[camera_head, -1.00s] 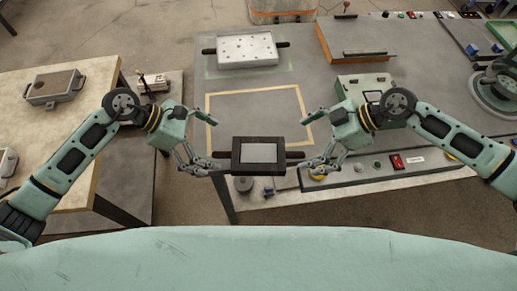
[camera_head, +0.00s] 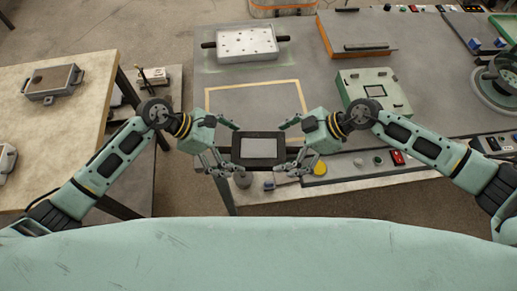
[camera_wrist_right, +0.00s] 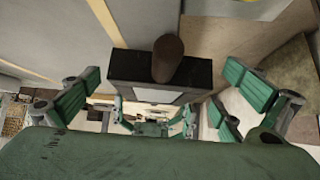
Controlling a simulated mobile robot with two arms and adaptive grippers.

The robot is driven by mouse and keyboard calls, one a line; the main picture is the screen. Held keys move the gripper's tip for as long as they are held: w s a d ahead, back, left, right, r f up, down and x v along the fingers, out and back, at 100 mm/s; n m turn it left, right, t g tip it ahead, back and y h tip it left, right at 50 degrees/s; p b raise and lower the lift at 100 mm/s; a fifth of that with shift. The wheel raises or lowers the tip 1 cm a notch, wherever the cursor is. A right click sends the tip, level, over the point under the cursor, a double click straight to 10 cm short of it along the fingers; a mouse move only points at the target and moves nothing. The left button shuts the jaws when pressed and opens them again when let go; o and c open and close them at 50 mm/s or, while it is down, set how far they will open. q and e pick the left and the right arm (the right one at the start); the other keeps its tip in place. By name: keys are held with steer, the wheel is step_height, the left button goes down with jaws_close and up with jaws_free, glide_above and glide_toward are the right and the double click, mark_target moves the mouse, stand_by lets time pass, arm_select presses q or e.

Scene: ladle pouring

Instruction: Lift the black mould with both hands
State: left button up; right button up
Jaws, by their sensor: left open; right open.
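The black mould (camera_head: 258,135), a dark frame around a pale grey rectangle, is at the table's near edge, between my two grippers. What supports it is hard to tell. My left gripper (camera_head: 226,150) is open at the mould's left side, its fingers spread in front of and behind the handle there. My right gripper (camera_head: 292,148) is open at the right side in the same way. In the right wrist view a brown handle (camera_wrist_right: 167,60) sticks out from the mould (camera_wrist_right: 120,66) between my right gripper's spread fingers (camera_wrist_right: 165,88), with gaps on both sides.
A yellow outline (camera_head: 255,84) marks an empty patch of table behind the mould. A pale perforated block (camera_head: 246,45) with black handles lies further back. A green box (camera_head: 390,82) stands right, and a button panel (camera_head: 365,163) runs along the near edge. Another bench (camera_head: 60,130) is left.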

arm_select(q)
steer(key=c, duration=2)
arm_select(e)
steer(key=c, duration=2)
arm_select(q)
steer(key=shift+r, duration=0.1)
arm_select(e)
steer(key=shift+r, duration=0.1)
